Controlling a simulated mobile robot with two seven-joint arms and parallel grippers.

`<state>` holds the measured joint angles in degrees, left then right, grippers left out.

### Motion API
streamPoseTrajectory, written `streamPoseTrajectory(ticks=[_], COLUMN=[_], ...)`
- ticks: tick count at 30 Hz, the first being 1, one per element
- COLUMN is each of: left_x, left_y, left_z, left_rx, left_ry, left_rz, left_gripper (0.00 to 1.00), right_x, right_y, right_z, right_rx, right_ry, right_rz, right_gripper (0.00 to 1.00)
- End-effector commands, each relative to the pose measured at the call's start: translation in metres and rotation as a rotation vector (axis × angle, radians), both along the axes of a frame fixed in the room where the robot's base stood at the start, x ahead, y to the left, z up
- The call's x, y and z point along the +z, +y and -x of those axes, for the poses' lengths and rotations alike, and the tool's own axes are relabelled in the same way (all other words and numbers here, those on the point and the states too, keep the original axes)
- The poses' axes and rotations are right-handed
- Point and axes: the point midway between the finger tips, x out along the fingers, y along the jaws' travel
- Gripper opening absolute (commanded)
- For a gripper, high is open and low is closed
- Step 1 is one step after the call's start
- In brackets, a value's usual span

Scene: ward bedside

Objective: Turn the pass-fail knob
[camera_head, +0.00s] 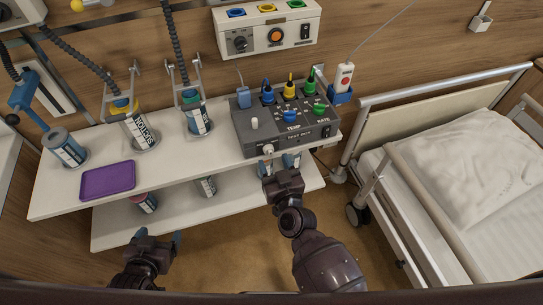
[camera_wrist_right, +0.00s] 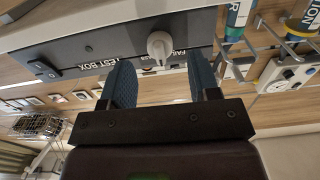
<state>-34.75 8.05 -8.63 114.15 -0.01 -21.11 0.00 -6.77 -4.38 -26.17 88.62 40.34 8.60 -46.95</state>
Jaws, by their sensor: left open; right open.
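The grey test box (camera_head: 252,133) stands at the right end of the white shelf. Its pass-fail knob (camera_head: 268,149) is small and white, on the front face. In the right wrist view the knob (camera_wrist_right: 160,45) shows close up, with partly hidden lettering beside it. My right gripper (camera_head: 279,163) is open just in front of the box. In the right wrist view its two blue fingers (camera_wrist_right: 162,78) stand apart, with the knob ahead between their tips, not visibly touched. My left gripper (camera_head: 158,238) is open and empty, low at the left, away from the box.
The box top carries blue and green knobs, a white switch (camera_head: 254,124) and several coloured plugs. A purple tray (camera_head: 108,181) and canisters stand on the shelf to the left. A lower shelf (camera_head: 240,195) lies beneath. A bed rail (camera_head: 372,185) is close on the right.

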Motion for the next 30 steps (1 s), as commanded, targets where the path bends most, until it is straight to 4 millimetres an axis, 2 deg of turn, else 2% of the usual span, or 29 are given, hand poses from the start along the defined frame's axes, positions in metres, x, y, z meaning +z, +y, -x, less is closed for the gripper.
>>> streamPoseTrajectory(ticks=[3,7,18,27,28,30], left_x=[-0.003,-0.004,-0.001,0.000,0.000,0.000], left_y=[0.001,0.001,0.001,0.000,0.000,0.000], left_z=[0.003,0.003,-0.003,-0.004,-0.004,-0.004], left_rx=[0.001,0.000,-0.002,-0.003,-0.003,-0.003], left_ry=[0.008,0.008,-0.002,-0.006,-0.006,-0.006], left_rz=[-0.002,-0.003,-0.002,-0.003,-0.003,-0.003], left_gripper=[0.81,0.81,0.81,0.81,0.81,0.81], right_x=[0.000,0.000,0.000,0.000,0.000,0.000], right_y=[0.004,0.007,0.008,0.008,0.008,0.008], right_z=[-0.014,-0.022,-0.025,-0.025,-0.025,-0.025], right_rx=[0.000,0.000,0.000,0.000,0.000,0.000], right_ry=[-0.001,-0.001,0.000,0.000,0.000,0.000], right_rz=[0.001,0.000,0.000,0.000,0.000,-0.001], right_gripper=[0.56,0.56,0.56,0.10,0.07,0.07])
